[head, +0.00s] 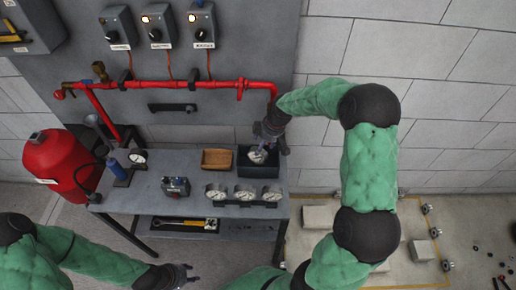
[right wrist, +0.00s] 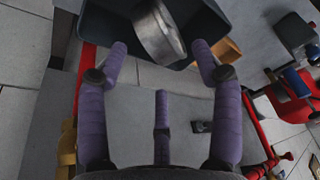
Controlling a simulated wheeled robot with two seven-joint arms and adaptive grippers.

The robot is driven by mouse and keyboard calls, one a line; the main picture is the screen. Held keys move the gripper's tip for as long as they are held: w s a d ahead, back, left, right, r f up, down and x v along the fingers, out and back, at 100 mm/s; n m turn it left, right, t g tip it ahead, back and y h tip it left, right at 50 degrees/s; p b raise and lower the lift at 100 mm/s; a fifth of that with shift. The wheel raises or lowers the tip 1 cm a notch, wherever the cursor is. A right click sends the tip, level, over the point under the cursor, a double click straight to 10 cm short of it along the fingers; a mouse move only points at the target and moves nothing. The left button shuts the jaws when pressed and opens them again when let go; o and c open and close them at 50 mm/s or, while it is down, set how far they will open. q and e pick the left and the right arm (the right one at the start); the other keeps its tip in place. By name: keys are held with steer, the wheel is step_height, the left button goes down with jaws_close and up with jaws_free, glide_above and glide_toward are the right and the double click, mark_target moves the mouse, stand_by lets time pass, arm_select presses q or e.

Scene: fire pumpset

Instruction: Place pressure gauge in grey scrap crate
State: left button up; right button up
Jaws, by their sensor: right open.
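A grey scrap crate (head: 272,171) stands at the back right of the bench. A silver pressure gauge (head: 257,154) lies tilted in it. In the right wrist view the gauge (right wrist: 158,33) shows its metal side against the dark crate (right wrist: 96,25); its dial face is hidden. My right gripper (head: 270,137) is over the back of the crate. Its purple fingers (right wrist: 162,58) are spread wide on either side of the gauge, with no visible grip on it. My left gripper (head: 190,274) is open and empty in front of the bench.
Several gauges stand on the bench: a row on a dark rack (head: 244,193) and one beside a blue cylinder (head: 138,157). A brown tray (head: 216,159) adjoins the crate. A red pipe (head: 180,85) runs along the panel behind. A red tank (head: 60,165) stands left.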

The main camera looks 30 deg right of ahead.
steer(key=shift+p+v, duration=0.35)
steer(key=shift+v, duration=1.9)
